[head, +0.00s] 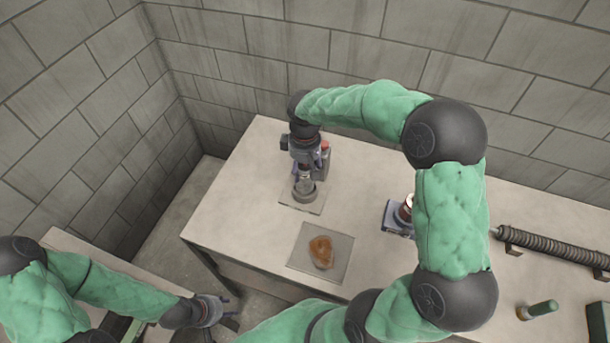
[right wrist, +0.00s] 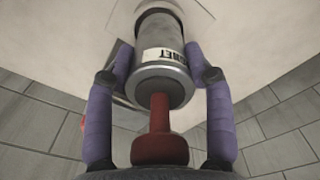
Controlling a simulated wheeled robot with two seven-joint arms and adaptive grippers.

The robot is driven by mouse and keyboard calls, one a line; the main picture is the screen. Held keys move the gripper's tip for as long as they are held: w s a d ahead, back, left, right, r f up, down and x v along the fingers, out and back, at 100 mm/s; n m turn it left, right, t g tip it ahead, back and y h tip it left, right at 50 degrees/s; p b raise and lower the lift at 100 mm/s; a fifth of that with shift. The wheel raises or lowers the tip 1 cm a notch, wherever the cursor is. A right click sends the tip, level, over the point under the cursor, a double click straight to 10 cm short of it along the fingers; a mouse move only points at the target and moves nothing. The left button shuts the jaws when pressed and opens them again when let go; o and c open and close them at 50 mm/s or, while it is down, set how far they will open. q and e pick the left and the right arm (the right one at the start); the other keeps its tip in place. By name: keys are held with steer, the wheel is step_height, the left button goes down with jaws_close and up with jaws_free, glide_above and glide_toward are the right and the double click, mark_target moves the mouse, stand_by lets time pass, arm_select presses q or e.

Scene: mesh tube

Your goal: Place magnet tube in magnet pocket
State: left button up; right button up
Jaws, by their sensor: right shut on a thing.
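My right gripper (head: 309,166) points down over the table and is shut on the magnet tube (right wrist: 160,62). In the right wrist view my right gripper's purple fingers (right wrist: 158,90) lie on both sides of this grey metal cylinder. It has a partly visible white label and a red stem and knob (right wrist: 160,140) at the near end. In the head view the tube is mostly hidden by the gripper. A grey round holder (head: 304,192), perhaps the magnet pocket, is directly below on a pale plate. I cannot tell whether the tube touches it. My left gripper (head: 226,311) is open and empty at lower left.
A tan lump lies on a grey square mat (head: 337,272) at the table's front. A small device (head: 393,219) is partly hidden behind my right arm. A red-topped item (head: 325,150) stands beside the right gripper.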

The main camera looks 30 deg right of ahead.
steer(key=shift+w+d+f+b, duration=0.15)
steer(key=shift+f+b, duration=0.25)
steer(key=shift+f, duration=1.35)
steer(key=shift+f, duration=0.1)
steer(key=o, duration=1.4)
step_height(320, 180, up, 12)
steer(key=p, duration=0.3)
